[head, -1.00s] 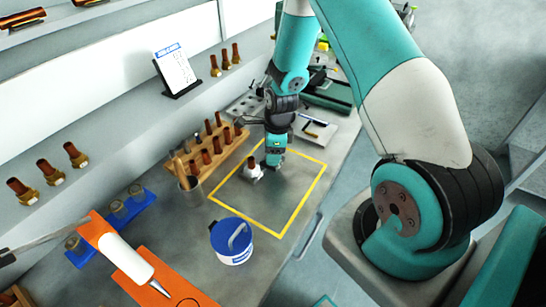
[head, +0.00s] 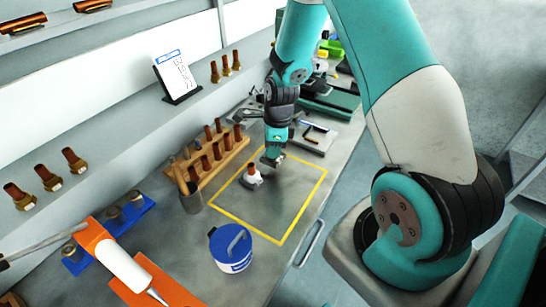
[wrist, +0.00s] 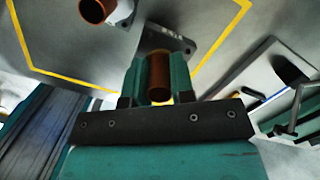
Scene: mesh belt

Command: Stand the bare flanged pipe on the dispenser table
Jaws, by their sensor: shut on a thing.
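My gripper (wrist: 159,80) is shut on a bare copper pipe (wrist: 159,72), which sits between its two teal fingers in the wrist view. A dark grey plate with lettering (wrist: 168,38) shows just beyond the pipe; it looks like its flange, but I cannot be sure. In the head view my gripper (head: 271,159) is over the yellow-outlined area of the grey table, and the held pipe is mostly hidden. Another copper pipe with a white base (head: 251,176) stands upright just left of my gripper; it also shows at the top of the wrist view (wrist: 102,8).
A wooden rack (head: 215,160) of copper pipes stands behind the yellow outline (head: 304,208). A blue-lidded tub (head: 231,248) is at its front corner. A cup (head: 191,198) and a blue holder (head: 120,222) are to the left. The right part of the outlined area is clear.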

